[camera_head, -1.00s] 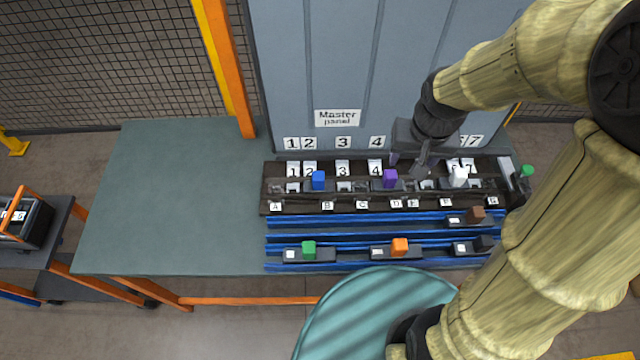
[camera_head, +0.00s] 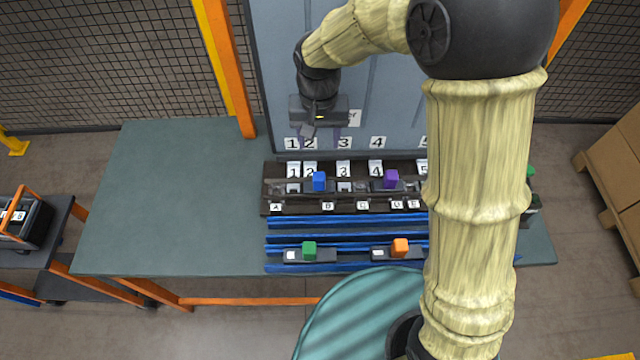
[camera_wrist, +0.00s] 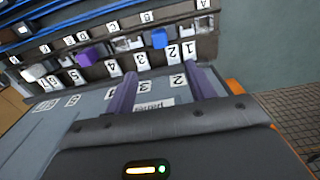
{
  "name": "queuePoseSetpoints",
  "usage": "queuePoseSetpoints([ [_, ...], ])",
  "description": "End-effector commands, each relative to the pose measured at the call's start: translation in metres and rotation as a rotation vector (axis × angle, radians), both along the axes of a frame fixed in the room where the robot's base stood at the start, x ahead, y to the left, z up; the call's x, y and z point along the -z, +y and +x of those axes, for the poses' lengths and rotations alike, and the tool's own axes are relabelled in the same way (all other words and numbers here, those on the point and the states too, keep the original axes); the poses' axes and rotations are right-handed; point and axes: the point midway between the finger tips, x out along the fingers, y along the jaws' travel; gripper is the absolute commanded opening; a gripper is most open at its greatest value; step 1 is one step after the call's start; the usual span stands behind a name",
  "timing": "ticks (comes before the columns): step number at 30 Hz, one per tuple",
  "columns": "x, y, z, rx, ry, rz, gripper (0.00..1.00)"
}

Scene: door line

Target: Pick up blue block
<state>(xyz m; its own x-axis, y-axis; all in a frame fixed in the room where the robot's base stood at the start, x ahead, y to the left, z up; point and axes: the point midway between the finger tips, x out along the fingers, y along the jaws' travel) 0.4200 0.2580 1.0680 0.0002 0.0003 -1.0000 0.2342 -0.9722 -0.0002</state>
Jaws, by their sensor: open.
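The blue block (camera_head: 319,181) sits upright in the dark rack (camera_head: 268,185) on the table, between the 2 and 3 labels. It also shows in the wrist view (camera_wrist: 160,38), beyond the fingertips. My gripper (camera_head: 319,136) is open and empty. It is in front of the grey panel, behind and above the rack, apart from the blue block. In the wrist view both purple fingers of my gripper (camera_wrist: 163,72) are spread with nothing between them.
A purple block (camera_head: 391,179) stands to the right in the same rack. A green block (camera_head: 309,248) and an orange block (camera_head: 400,247) sit on the blue rails in front. The grey panel (camera_head: 285,70) rises behind. The table's left part (camera_head: 180,200) is clear.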

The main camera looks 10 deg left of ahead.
Motion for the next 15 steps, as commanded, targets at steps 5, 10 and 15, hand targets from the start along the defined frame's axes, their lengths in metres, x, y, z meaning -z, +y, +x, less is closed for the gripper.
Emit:
queuePoseSetpoints([
  [5,0.032,-0.001,-0.001,0.0,0.005,-0.004,0.55],
  [10,0.062,-0.001,-0.001,0.0,0.004,-0.003,0.55],
  [15,0.09,-0.001,-0.001,-0.001,0.003,-0.003,0.55],
])
